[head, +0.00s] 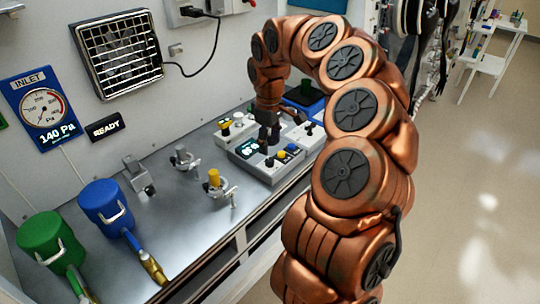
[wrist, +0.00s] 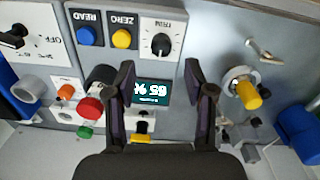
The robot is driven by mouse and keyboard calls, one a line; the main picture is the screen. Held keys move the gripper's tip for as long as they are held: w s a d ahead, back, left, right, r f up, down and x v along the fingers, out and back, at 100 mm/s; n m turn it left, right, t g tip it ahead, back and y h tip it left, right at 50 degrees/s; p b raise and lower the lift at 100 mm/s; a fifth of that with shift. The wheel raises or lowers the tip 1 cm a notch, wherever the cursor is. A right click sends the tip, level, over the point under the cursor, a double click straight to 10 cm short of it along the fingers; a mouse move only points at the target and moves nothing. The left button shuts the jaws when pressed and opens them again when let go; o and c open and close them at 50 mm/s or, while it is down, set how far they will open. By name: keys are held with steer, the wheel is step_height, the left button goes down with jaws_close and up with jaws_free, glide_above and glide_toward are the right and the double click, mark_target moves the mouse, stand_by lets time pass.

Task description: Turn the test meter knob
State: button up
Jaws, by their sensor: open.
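The test meter is a grey box (head: 262,172) on the metal bench in the head view. Its lit display (wrist: 151,92) appears upside down in the wrist view and seems to read 65 %. A black knob (wrist: 161,44) with a white pointer sits on a white plate marked TRIM, beside a yellow ZERO button (wrist: 122,38) and a blue READ button (wrist: 87,36). My gripper (wrist: 159,78) is open and empty, its fingers on either side of the display and apart from the knob. In the head view my gripper (head: 268,142) is over the meter.
A yellow-capped fitting (wrist: 246,91) is right of my fingers in the wrist view. Red (wrist: 90,108) and green knobs are on the left. In the head view, clamps (head: 214,182), blue (head: 105,205) and green canisters (head: 48,243) stand on the bench, left of the meter.

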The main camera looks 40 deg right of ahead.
mark_target(270, 159)
steer(key=shift+f+p, duration=0.7)
steer(key=shift+f, duration=2.3)
steer(key=shift+c, duration=0.3)
jaws_close()
